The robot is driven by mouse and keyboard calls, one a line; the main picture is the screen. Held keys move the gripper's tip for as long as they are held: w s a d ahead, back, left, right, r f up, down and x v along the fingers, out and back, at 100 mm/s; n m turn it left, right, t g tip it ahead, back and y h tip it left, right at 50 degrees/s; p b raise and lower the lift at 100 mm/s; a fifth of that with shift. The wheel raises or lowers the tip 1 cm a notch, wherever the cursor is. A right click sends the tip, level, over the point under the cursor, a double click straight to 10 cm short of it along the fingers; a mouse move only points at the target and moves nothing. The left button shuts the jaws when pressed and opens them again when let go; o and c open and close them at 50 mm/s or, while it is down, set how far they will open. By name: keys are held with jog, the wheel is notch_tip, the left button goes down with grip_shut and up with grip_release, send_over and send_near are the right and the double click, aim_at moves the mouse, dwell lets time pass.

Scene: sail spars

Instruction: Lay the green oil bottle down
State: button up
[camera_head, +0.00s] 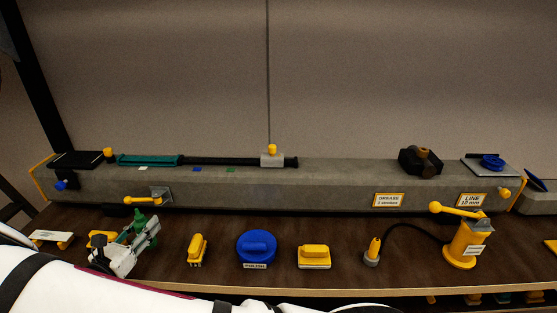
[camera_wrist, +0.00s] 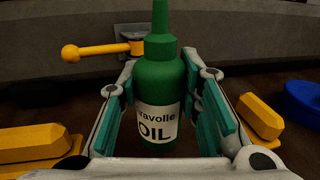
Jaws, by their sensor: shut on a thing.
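The green oil bottle (camera_wrist: 158,78) stands between the teal pads of my gripper (camera_wrist: 166,92) in the wrist view. Its nozzle points up and its white OIL label faces the camera. My gripper is shut on the bottle. In the head view my gripper (camera_head: 132,245) is low over the shelf at the left, and the green top of the bottle (camera_head: 140,219) shows between its fingers. The bottle looks upright.
A yellow-handled brush (camera_head: 197,248), a blue round polish tool (camera_head: 257,246) and another yellow block (camera_head: 314,255) stand to the right on the brown shelf (camera_head: 228,277). A grey beam (camera_head: 330,185) with a yellow lever (camera_head: 143,199) runs behind. A yellow pump (camera_head: 464,244) is at right.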

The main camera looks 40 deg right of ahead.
jog(key=shift+f+b, duration=0.75)
jog(key=shift+f, duration=0.65)
jog(key=shift+f, duration=0.35)
jog(key=shift+f+b, duration=0.25)
jog(key=shift+b, duration=0.05)
jog(key=o, duration=1.3)
jog(key=v, duration=1.2)
